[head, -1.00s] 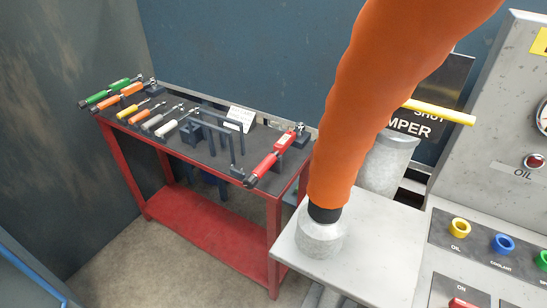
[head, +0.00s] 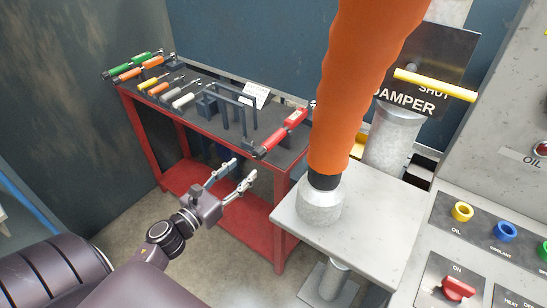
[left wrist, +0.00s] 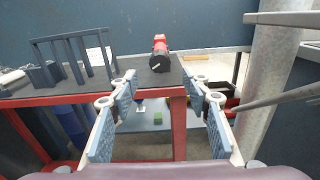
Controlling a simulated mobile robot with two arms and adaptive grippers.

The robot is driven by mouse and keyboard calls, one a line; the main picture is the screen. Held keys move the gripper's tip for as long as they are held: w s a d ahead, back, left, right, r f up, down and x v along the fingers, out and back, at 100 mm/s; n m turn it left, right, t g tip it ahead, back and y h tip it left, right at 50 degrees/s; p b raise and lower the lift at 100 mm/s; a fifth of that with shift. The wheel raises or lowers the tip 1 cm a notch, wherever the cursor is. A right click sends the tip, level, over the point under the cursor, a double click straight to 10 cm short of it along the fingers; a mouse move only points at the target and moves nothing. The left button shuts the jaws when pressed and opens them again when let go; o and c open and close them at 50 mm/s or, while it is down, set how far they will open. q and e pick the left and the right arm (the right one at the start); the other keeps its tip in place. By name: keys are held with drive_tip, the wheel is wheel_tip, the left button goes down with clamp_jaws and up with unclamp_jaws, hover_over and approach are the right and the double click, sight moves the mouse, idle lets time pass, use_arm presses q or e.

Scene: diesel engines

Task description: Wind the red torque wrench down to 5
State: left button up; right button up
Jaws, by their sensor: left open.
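The red torque wrench (head: 284,132) lies in its holder at the right end of the red tool table, its handle end toward me. In the left wrist view its round handle end (left wrist: 160,62) faces the camera, ahead and above the space between the fingers. The scale on it is too small to read. My left gripper (head: 246,172) is open and empty, in front of the table and below the wrench, apart from it. It also shows in the left wrist view (left wrist: 163,88) with both fingers spread. My right gripper is not in view.
The red tool table (head: 178,126) also carries green, orange and other tools, a dark frame rack (head: 228,118) and a white card (head: 257,95). A grey stand (head: 375,215) with an orange hose (head: 350,90) stands close right of the wrench. A control panel (head: 490,235) is farther right.

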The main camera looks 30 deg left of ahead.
sight(256, 156)
use_arm(q)
drive_tip(key=w, duration=0.2)
drive_tip(key=w+p, duration=0.1)
drive_tip(key=w, duration=0.1)
drive_tip(key=w+p, duration=0.1)
drive_tip(key=w, duration=0.1)
drive_tip(key=shift+w+d+r, duration=0.2)
drive_tip(key=shift+w+r, duration=0.1)
drive_tip(key=shift+r, duration=0.05)
drive_tip(key=shift+w+f, duration=0.1)
drive_tip(key=shift+w, duration=0.55)
drive_tip(key=shift+d, duration=0.1)
drive_tip(key=shift+c, duration=0.6)
drive_tip(key=c, duration=1)
